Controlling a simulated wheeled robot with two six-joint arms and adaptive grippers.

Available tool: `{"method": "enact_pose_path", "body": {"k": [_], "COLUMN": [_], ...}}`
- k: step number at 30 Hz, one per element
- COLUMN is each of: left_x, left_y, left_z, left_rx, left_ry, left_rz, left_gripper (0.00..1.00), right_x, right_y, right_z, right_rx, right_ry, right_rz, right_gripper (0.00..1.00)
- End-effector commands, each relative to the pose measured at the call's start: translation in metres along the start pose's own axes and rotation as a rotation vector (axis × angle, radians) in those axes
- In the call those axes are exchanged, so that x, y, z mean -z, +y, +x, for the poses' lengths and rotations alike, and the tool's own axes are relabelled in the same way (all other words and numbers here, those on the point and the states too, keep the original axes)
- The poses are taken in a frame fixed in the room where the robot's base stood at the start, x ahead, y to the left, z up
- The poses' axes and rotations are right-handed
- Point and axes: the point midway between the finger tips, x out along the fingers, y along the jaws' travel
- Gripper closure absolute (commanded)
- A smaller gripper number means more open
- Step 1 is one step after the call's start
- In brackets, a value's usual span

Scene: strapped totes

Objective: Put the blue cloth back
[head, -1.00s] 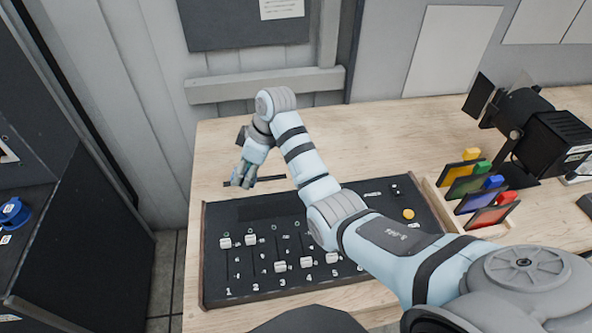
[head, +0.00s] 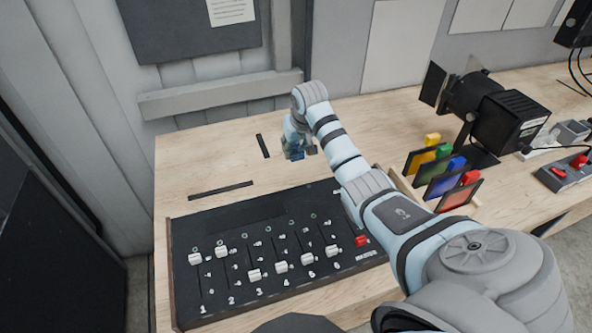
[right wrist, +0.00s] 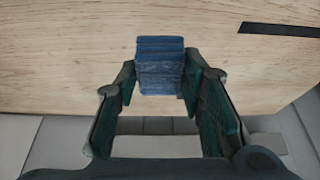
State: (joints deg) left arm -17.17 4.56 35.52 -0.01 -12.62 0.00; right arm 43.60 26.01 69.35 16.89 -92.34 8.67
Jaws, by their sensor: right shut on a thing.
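The blue cloth (right wrist: 160,68) looks like a small folded block in the right wrist view. My right gripper (head: 296,152) is shut on it, with a finger on each side. In the head view a little of the blue cloth (head: 292,156) shows at the fingertips. The gripper is over the wooden table (head: 225,155), behind the fader console; its exact height above the wood cannot be told. My left gripper is not in view.
The black fader console (head: 265,255) lies in front, partly hidden by my arm. Two black strips (head: 220,190) mark the table on the left. A rack of coloured filters (head: 440,175) and a black lamp (head: 490,110) stand right. The table's back left is clear.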

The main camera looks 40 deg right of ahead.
Motion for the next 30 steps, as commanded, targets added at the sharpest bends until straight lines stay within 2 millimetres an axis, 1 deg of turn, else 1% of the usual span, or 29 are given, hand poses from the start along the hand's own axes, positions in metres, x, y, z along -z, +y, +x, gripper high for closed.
{"method": "enact_pose_path", "body": {"k": [1,3,8,12,15,23,24,26,27,30], "left_x": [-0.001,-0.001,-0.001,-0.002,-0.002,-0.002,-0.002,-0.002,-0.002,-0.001], "left_y": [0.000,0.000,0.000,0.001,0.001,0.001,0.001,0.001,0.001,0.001], "left_z": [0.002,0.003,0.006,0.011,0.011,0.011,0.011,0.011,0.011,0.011], "left_rx": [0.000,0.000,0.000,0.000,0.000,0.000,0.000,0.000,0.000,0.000], "left_ry": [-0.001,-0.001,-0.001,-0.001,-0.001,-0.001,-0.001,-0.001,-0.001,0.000], "left_rz": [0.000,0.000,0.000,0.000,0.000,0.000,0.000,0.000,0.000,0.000], "left_gripper": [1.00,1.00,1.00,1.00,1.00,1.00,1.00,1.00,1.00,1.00], "right_x": [-0.008,-0.014,-0.024,-0.034,-0.037,-0.037,-0.037,-0.037,-0.037,-0.037], "right_y": [0.000,0.000,0.000,0.000,0.000,0.000,0.000,0.000,0.000,0.000], "right_z": [0.017,0.033,0.056,0.082,0.088,0.089,0.089,0.089,0.089,0.089], "right_rx": [-0.001,-0.001,0.000,0.001,0.000,0.000,0.000,0.000,0.000,0.000], "right_ry": [-0.005,-0.002,-0.002,-0.001,0.001,0.001,0.001,0.001,0.001,0.001], "right_rz": [0.000,0.000,-0.001,-0.001,-0.002,-0.002,-0.002,-0.002,-0.002,-0.002], "right_gripper": [0.86,0.86,0.86,0.86,0.86,0.86,0.61,0.51,0.45,0.44]}}
